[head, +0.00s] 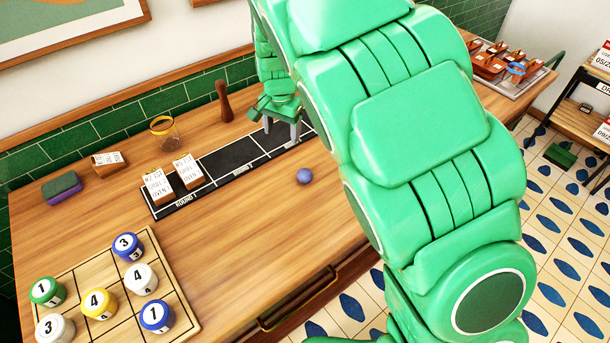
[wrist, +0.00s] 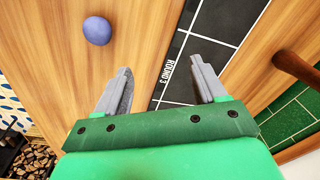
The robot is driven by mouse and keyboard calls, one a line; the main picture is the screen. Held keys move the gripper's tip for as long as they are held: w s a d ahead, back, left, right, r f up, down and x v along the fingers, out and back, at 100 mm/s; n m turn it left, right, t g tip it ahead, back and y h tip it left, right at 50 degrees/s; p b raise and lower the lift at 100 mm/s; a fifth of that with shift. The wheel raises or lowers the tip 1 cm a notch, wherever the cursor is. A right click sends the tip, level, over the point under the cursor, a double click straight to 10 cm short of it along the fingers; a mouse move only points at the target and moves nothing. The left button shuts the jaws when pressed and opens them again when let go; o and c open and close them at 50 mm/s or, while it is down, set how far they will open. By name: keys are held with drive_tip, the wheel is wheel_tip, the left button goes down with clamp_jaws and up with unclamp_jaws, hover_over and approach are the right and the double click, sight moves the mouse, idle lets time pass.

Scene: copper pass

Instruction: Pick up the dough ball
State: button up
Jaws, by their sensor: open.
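The dough ball (head: 304,176) is a small blue-violet ball on the bare wooden counter, just in front of the black ticket strip. In the wrist view the dough ball (wrist: 97,31) lies at the upper left, outside the gap between my fingers and beyond the left fingertip. My gripper (head: 281,133) is over the black strip, behind and left of the ball in the head view, with its fingers pointing down. In the wrist view my gripper (wrist: 160,65) has its fingers wide apart with nothing between them. It does not touch the ball.
The black strip (head: 221,164) carries card holders (head: 158,186) at its left. A wooden pepper mill (head: 224,101) and a glass jar (head: 165,133) stand behind. A wooden grid board (head: 161,263) with several numbered pots is at front left. Counter around the ball is clear.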

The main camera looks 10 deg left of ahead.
sight(305, 171)
drive_tip(key=s+d+m, duration=0.1)
drive_tip(key=d, duration=0.1)
drive_tip(key=s+d+f+m+g, duration=0.1)
drive_tip(key=s+d, duration=0.1)
drive_tip(key=d, duration=0.1)
drive_tip(key=s+d+m+g, duration=0.1)
drive_tip(key=s+d, duration=0.1)
drive_tip(key=shift+s+d+f, duration=0.15)
drive_tip(key=shift+d, duration=0.1)
drive_tip(key=shift+s+a+f, duration=0.1)
drive_tip(key=shift+a+f, duration=0.05)
drive_tip(key=shift+f, duration=1.1)
drive_tip(key=shift+s+a+f, duration=0.1)
drive_tip(key=shift+f, duration=1.2)
drive_tip(key=shift+s+a+f, duration=0.1)
drive_tip(key=shift+a+f, duration=0.05)
drive_tip(key=shift+f, duration=1.1)
drive_tip(key=c, duration=1.1)
drive_tip(key=shift+r, duration=0.1)
